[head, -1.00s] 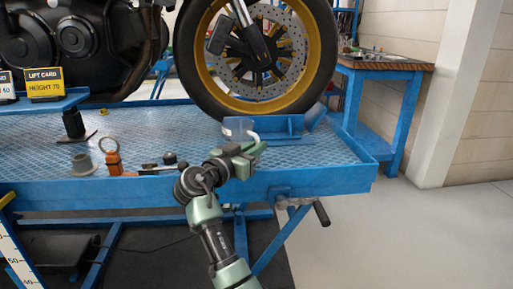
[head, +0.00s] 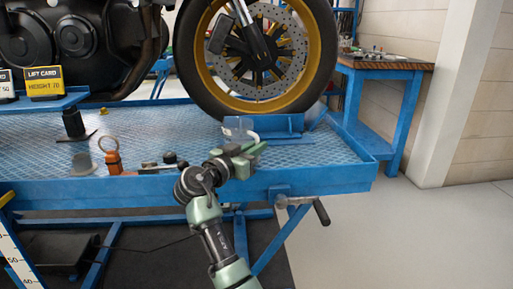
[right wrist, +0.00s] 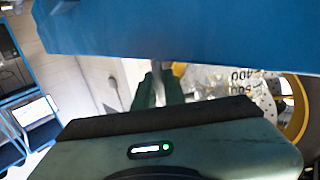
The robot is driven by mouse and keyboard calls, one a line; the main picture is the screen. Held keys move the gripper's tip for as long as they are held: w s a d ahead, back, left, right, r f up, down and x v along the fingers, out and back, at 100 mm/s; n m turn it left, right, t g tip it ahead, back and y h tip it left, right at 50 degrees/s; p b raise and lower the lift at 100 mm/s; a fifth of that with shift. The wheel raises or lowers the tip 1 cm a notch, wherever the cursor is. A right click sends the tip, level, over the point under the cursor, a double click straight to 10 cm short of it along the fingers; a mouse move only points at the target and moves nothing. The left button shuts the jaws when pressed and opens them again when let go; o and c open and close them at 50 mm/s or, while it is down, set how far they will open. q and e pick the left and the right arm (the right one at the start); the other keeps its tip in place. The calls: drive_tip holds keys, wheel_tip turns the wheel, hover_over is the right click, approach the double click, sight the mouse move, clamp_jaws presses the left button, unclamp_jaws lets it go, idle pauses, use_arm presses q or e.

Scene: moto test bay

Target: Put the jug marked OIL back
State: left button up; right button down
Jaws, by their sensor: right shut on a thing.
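A clear jug (head: 236,127) with a pale handle shows just beyond my right gripper (head: 250,150), over the front part of the blue lift table. My right gripper is shut on the jug, at its handle side. In the right wrist view the see-through jug (right wrist: 228,80) has printed measuring numbers and lies beyond my gripper's green fingers (right wrist: 160,88). The word OIL cannot be read in either view. The gripper hides part of the jug, and I cannot tell whether its base touches the table. My left gripper is not in view.
The lift table (head: 300,181) has a raised front rim. A motorcycle wheel (head: 325,60) stands in a blue chock (head: 282,124) behind the jug. An orange ringed part (head: 112,160), a grey cup (head: 82,164) and small dark parts lie left of my gripper. A workbench (head: 385,65) stands back right.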

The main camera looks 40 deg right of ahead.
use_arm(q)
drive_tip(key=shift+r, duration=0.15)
use_arm(e)
drive_tip(key=c, duration=1.4)
unclamp_jaws()
drive_tip(key=shift+a, duration=0.25)
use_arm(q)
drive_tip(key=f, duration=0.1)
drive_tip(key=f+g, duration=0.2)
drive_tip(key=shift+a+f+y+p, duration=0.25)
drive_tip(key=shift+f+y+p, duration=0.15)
use_arm(e)
drive_tip(key=v, duration=0.7)
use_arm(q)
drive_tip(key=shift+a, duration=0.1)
use_arm(e)
drive_tip(key=shift+s+a, duration=0.15)
drive_tip(key=shift+a, duration=0.05)
